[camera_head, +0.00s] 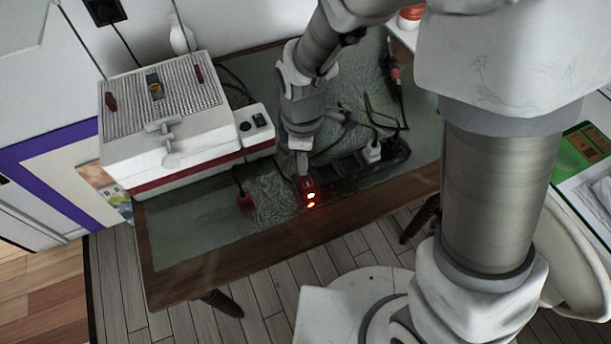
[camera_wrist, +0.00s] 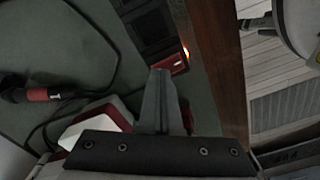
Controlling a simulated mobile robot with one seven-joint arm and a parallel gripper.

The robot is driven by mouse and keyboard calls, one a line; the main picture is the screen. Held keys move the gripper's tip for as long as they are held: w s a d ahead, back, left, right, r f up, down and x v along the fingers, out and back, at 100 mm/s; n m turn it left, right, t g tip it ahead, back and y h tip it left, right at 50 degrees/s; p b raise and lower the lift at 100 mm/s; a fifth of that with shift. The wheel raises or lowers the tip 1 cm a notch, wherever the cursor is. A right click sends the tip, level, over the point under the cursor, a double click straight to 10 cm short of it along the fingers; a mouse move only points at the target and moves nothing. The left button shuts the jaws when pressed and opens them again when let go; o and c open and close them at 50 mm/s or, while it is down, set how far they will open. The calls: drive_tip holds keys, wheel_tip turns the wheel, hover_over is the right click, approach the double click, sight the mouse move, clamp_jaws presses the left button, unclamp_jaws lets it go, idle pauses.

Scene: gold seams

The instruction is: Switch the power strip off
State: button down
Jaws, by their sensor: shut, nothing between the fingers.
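The black power strip (camera_head: 345,168) lies on the table's green top near the front edge, with a white plug (camera_head: 373,151) in it. Its near-left end carries a red switch (camera_head: 308,191) with a bright orange-white glow. My gripper (camera_head: 303,172) points down just behind this switch and appears very close to it; I cannot tell whether they touch. In the wrist view the strip (camera_wrist: 148,27) is at the top, and the glowing red switch (camera_wrist: 180,64) is just beyond the fingertips. My gripper (camera_wrist: 160,74) is shut and empty there.
A white device (camera_head: 180,130) with a ribbed top and red stripe stands on the table's left. A red plug (camera_head: 245,200) on a black cable lies in front of it. A red-handled tool (camera_head: 394,77) and cables lie behind the strip. The wooden table edge (camera_head: 235,250) is close in front.

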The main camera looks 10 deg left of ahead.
drive_tip(key=shift+f+b, duration=0.3)
drive_tip(key=shift+f, duration=0.1)
wheel_tip(320, 180, up, 7)
drive_tip(key=p, duration=0.5)
drive_tip(key=shift+p, duration=0.35)
idle(0.6)
drive_tip(key=d+r+m+t+p, duration=0.25)
drive_tip(key=d+r+m, duration=0.65)
drive_tip(key=r, duration=0.7)
drive_tip(key=s+d+r+m+t+p, duration=0.3)
drive_tip(key=s+d+r+m, duration=0.5)
drive_tip(key=d+r, duration=0.3)
drive_tip(key=shift+r+m+p, duration=0.15)
drive_tip(key=shift+m+p, duration=0.2)
drive_tip(key=shift+m, duration=0.35)
